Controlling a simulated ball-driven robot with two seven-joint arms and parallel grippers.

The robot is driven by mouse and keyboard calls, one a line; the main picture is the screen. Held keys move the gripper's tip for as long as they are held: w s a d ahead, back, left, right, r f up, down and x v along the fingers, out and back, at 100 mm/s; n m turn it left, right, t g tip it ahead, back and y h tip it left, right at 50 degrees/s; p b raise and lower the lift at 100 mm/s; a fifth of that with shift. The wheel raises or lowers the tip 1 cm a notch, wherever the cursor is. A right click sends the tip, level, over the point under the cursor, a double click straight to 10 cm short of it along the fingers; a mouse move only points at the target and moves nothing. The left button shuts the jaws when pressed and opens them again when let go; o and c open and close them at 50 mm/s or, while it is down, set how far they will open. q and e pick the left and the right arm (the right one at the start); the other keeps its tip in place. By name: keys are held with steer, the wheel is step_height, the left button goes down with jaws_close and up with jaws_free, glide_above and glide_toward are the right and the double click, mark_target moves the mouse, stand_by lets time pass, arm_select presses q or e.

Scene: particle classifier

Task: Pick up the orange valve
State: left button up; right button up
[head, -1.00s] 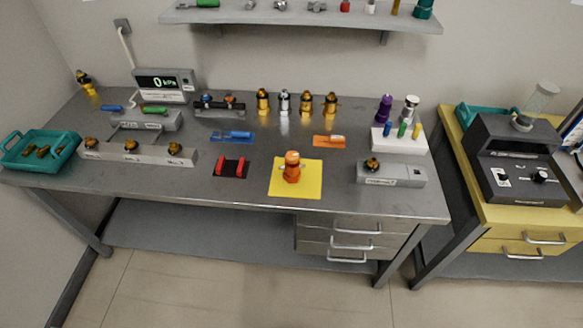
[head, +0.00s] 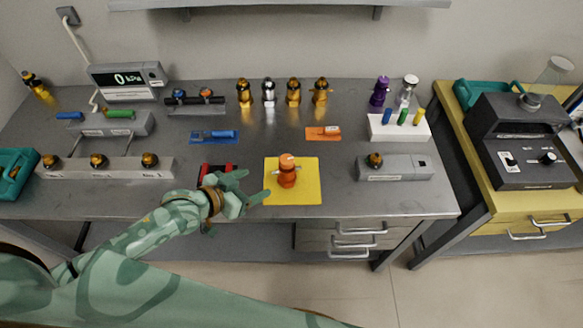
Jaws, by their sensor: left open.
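The orange valve (head: 287,171) stands upright on a yellow square mat (head: 308,192) near the front edge of the metal bench. Its top looks pale. My left gripper (head: 256,187) is open and empty, just left of the valve at the mat's left edge, with its fingers pointing toward the valve. It appears apart from the valve. My left arm comes in from the lower left. My right gripper is not in view.
A red and black holder (head: 215,172) sits partly hidden behind my left gripper. An orange tool tray (head: 323,134) and a blue one (head: 214,137) lie behind. A grey block with a fitting (head: 395,168) stands right. Several brass valves (head: 293,92) line the back.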

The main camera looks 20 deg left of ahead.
mark_target(283, 169)
arm_select(q)
steer(key=b+x, duration=0.2)
steer(key=x, duration=0.7)
steer(key=shift+w+a, duration=0.1)
steer(key=shift+w, duration=0.05)
steer(key=b+x, duration=0.2)
steer(key=x, duration=0.3)
steer(key=shift+w, duration=0.35)
steer(key=c, duration=1.3)
steer(key=shift+r, duration=0.1)
jaws_close()
